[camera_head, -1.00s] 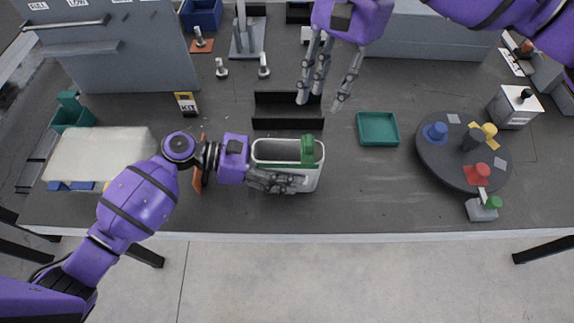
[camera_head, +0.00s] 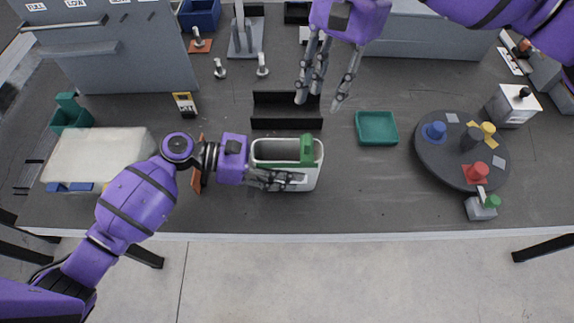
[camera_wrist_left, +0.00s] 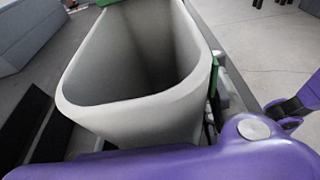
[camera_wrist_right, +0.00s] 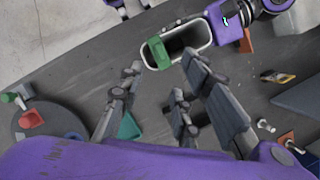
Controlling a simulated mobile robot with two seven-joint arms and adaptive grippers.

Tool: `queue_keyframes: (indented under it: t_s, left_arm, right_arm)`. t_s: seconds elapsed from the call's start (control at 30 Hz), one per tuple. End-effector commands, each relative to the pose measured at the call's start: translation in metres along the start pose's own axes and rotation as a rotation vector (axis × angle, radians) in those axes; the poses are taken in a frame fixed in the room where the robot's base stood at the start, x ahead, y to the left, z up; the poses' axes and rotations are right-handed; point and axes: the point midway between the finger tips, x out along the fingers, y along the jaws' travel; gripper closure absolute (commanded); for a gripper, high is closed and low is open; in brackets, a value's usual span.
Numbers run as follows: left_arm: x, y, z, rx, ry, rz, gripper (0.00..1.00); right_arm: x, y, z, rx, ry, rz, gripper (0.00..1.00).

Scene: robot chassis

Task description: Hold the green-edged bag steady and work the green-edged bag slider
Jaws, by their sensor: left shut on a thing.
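The green-edged bag (camera_head: 314,176) is a white, open-topped, rounded container standing upright on the table. Its green slider piece (camera_head: 306,151) sits across the rim at the right end; it also shows in the right wrist view (camera_wrist_right: 158,53). My left gripper (camera_head: 287,181) is shut on the bag at its near wall; the left wrist view looks into the bag's empty-looking mouth (camera_wrist_left: 130,110), with the fingers mostly hidden. My right gripper (camera_head: 319,103) is open and empty, fingers pointing down, above and beyond the bag, apart from the slider.
A black channel-shaped holder (camera_head: 287,123) lies just behind the bag. A green tray (camera_head: 377,128) lies to the right, then a dark round turntable (camera_head: 440,165) with coloured knobs. A white block (camera_head: 95,158) and a small KIT card (camera_head: 185,105) are left.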

Motion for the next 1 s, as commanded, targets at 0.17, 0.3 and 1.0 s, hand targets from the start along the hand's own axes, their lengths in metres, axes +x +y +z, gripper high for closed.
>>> queue_keyframes:
  t_s: [0.17,0.3,1.0]
  left_arm:
    - [0.000,-0.001,-0.001,-0.002,0.001,-0.001,0.87]
    - [0.000,-0.001,-0.001,-0.002,0.002,-0.001,0.87]
    - [0.000,-0.001,-0.002,-0.002,0.002,-0.001,0.87]
  right_arm:
    - [0.000,0.000,0.000,0.000,0.000,0.000,0.69]
    - [-0.006,-0.003,0.001,-0.007,0.013,-0.007,0.87]
    - [0.007,0.015,0.028,0.801,0.331,-0.138,1.00]
